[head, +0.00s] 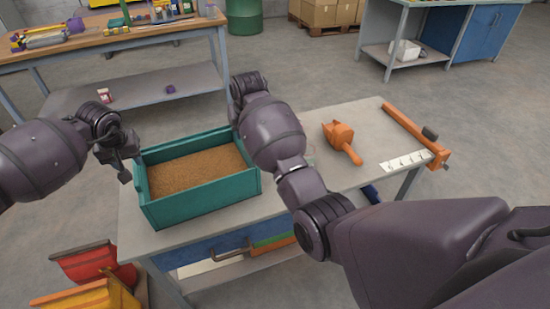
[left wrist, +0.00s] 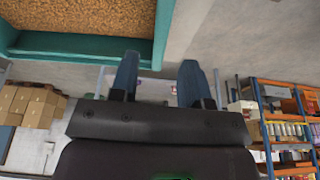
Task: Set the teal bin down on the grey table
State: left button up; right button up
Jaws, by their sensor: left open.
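The teal bin (head: 205,206), filled with brown grain, stands level at the left end of the grey table (head: 315,117) and appears to rest on its top. My left gripper (head: 125,174) is beside the bin's left end, open. In the left wrist view my left gripper's fingers (left wrist: 158,80) are spread with nothing between them, and the teal bin's rim (left wrist: 90,44) lies just past them. My right arm reaches to the bin's right end; its own forearm hides the right gripper, so I cannot tell whether it touches the bin.
An orange scoop-like tool (head: 342,140), an orange bar (head: 414,136) and a white strip (head: 406,162) lie on the table's right part. Red (head: 88,262) and yellow (head: 88,297) bins stand at lower left. A wooden workbench (head: 110,40) is behind, with open floor between.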

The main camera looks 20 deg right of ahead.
pick_arm(q)
jog(key=shift+r, duration=0.1)
pick_arm(e)
jog(key=shift+s, duration=0.1)
pick_arm(q)
jog(key=v, duration=1.1)
jog(key=shift+r, duration=0.4)
pick_arm(e)
jog(key=v, duration=1.2)
pick_arm(q)
jog(key=shift+s, duration=0.1)
